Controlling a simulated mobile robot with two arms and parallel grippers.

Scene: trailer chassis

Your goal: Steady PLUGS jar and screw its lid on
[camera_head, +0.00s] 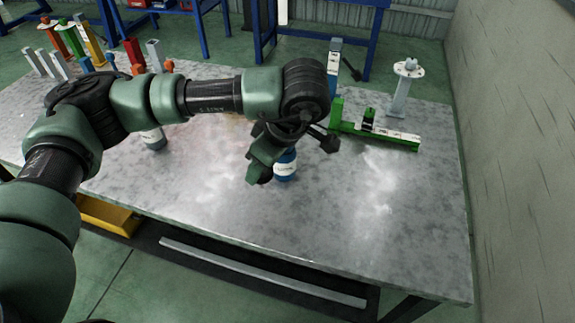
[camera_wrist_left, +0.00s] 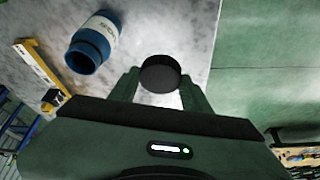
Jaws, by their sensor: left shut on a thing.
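A blue jar with a white label (camera_head: 285,171) stands on the metal table, partly hidden behind my left gripper (camera_head: 262,168). In the left wrist view the blue jar (camera_wrist_left: 93,43) shows an open mouth with no lid on it; its label print is too small to read surely. My left gripper also shows in the left wrist view (camera_wrist_left: 160,80), shut on a round black lid (camera_wrist_left: 160,73) between its fingers. The lid is apart from the jar, to its right in that view. My right gripper is not in view.
A second jar (camera_head: 154,139) with a white label stands to the left, partly behind my arm. A green bracket (camera_head: 375,132) and a grey post (camera_head: 402,92) stand at the right. Coloured parts crowd the back left. The front right of the table (camera_head: 370,220) is clear.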

